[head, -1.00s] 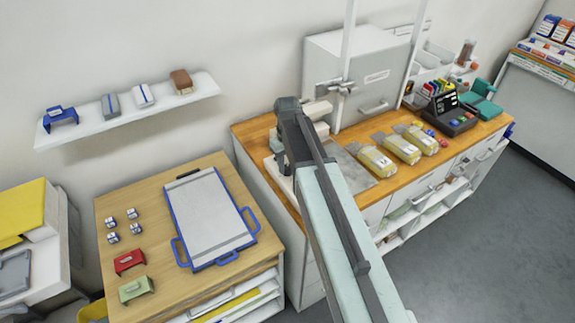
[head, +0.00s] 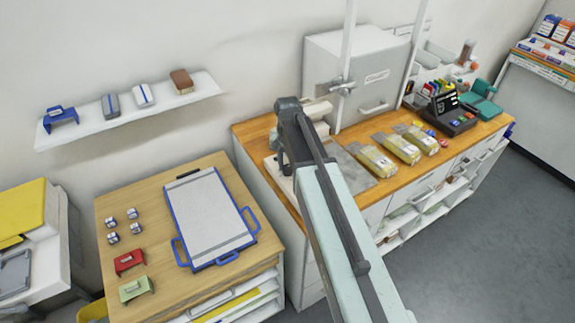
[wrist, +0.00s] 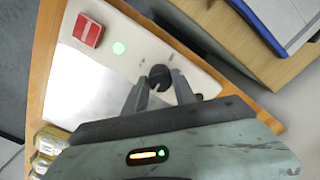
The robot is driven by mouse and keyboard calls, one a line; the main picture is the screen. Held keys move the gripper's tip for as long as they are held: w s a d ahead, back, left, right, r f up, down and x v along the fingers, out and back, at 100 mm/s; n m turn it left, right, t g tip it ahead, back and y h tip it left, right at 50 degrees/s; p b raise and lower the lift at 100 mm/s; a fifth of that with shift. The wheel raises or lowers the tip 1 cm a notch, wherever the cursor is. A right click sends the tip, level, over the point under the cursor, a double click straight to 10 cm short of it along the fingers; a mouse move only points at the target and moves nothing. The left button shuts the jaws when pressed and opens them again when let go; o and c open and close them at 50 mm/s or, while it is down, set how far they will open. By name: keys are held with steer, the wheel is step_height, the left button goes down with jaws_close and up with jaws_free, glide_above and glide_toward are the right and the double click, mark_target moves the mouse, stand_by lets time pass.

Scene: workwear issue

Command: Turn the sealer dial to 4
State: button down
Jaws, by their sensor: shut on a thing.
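The sealer's dial (wrist: 160,76) is a small black knob on a pale panel (wrist: 129,48), seen in the wrist view. My gripper (wrist: 159,84) is shut on the dial, with one grey finger on each side of it. The dial's numbers and pointer are too small or hidden, so its setting cannot be read. In the head view my arm covers most of the sealer (head: 285,182) and the dial is hidden.
Yellow-labelled packs (head: 402,149) lie right of the sealer on the wooden counter (head: 250,128). A grey cabinet (head: 372,75) stands behind. A blue-framed clipboard (head: 212,220) lies on the table to the left. A black card terminal (head: 448,108) is further right.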

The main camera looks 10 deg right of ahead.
mark_target(287, 167)
steer(key=shift+m, duration=0.3)
steer(key=c, duration=1)
jaws_free()
steer(key=shift+r, duration=0.1)
step_height(287, 167, up, 8)
steer(key=p, duration=0.8)
steer(key=shift+f, duration=0.2)
